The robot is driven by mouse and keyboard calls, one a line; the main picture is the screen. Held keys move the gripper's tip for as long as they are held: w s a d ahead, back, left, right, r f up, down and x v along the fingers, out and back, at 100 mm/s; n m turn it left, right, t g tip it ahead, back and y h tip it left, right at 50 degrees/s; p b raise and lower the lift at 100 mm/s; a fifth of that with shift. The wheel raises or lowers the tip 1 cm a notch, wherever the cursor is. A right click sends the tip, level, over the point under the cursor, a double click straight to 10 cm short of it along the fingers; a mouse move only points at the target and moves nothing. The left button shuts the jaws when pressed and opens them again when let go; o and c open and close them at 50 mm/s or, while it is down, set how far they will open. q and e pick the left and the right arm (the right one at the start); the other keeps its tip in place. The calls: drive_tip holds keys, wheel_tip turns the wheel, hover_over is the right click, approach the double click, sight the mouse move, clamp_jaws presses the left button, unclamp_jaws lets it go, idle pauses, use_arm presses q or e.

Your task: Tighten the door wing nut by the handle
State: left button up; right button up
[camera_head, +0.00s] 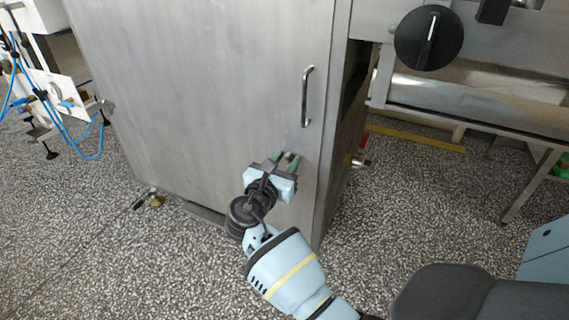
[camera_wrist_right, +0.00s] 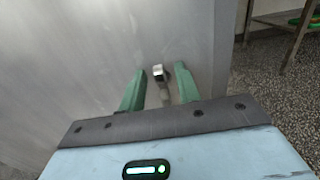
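The grey metal cabinet door (camera_head: 200,80) carries a vertical bar handle (camera_head: 307,97) near its right edge. Below the handle, my right gripper (camera_head: 287,160) is close to the door, its green fingers pointing at it. In the right wrist view, the small metal wing nut (camera_wrist_right: 158,71) stands out from the door between the tips of my open right gripper (camera_wrist_right: 158,80). A gap shows on each side of it, so the fingers do not appear to touch it. Its wings are too small to make out. My left gripper is not in view.
A black round knob (camera_head: 428,38) is on the machine at upper right, beside a metal trough (camera_head: 480,85). A stand with blue hoses (camera_head: 75,140) is at far left.

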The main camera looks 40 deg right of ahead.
drive_tip(key=shift+c, duration=0.4)
clamp_jaws()
